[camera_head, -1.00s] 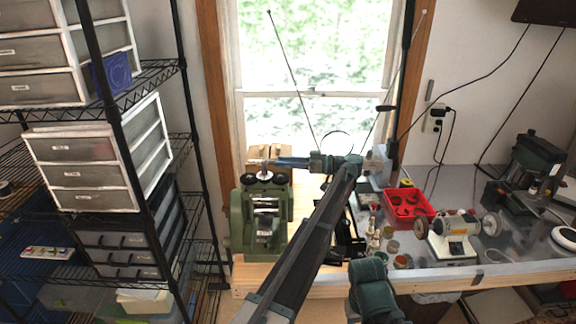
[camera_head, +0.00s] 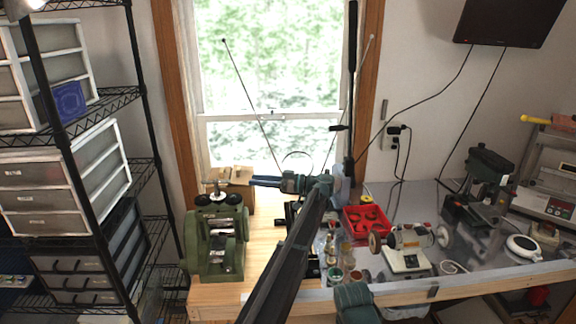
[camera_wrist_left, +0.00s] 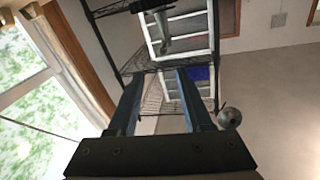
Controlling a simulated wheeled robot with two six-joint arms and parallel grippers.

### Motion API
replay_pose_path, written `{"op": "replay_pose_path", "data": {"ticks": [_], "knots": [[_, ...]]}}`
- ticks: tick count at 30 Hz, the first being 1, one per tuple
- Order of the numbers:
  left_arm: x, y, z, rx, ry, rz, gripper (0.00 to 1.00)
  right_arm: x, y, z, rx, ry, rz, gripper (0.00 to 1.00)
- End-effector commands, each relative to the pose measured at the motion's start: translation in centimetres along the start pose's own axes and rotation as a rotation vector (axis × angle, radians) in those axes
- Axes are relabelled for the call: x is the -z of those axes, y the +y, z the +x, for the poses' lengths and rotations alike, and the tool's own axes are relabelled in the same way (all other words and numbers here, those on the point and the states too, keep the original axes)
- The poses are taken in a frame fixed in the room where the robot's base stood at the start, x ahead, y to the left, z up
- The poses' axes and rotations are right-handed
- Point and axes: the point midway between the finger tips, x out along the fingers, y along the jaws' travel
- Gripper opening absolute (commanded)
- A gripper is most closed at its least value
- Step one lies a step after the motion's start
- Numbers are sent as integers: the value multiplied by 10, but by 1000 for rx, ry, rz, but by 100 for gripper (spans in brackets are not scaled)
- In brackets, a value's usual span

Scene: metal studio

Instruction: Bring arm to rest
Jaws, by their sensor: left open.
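My left arm reaches up through the middle of the head view and bends at the wrist. My left gripper (camera_head: 254,181) points left above the workbench, just right of the green rolling machine (camera_head: 216,240) and in front of the small wooden box (camera_head: 236,178). In the left wrist view the two blue fingers (camera_wrist_left: 160,74) stand apart with nothing between them. Beyond them the wire shelf shows, at a distance. My right gripper is in neither view.
A wire shelf (camera_head: 148,165) with drawer units stands at the left. On the workbench (camera_head: 262,235) are a red tray (camera_head: 366,222), jars, a bench polisher (camera_head: 412,240) and a drill press (camera_head: 484,180). A monitor (camera_head: 512,22) hangs at upper right. The window (camera_head: 270,70) is behind the bench.

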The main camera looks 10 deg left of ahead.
Motion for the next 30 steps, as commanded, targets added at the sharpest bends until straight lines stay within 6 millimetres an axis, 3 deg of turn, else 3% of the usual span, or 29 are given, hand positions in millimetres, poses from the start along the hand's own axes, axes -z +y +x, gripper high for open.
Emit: {"op": "replay_pose_path", "data": {"ticks": [4,8,12,16,20,23,27,30], "knots": [[27,11,10,-224,139,-139,50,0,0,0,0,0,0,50],[58,29,-1,-512,268,-261,50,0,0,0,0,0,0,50],[76,41,-34,-840,354,-326,50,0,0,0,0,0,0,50],[74,43,-74,-1144,373,-319,50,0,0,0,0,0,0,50],[51,33,-117,-1430,327,-244,50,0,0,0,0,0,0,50],[19,17,-146,-1623,244,-140,50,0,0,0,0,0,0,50],[-42,-19,-172,-1824,66,64,50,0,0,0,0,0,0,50],[-91,-55,-180,-1904,-102,241,50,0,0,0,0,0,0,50]]}}
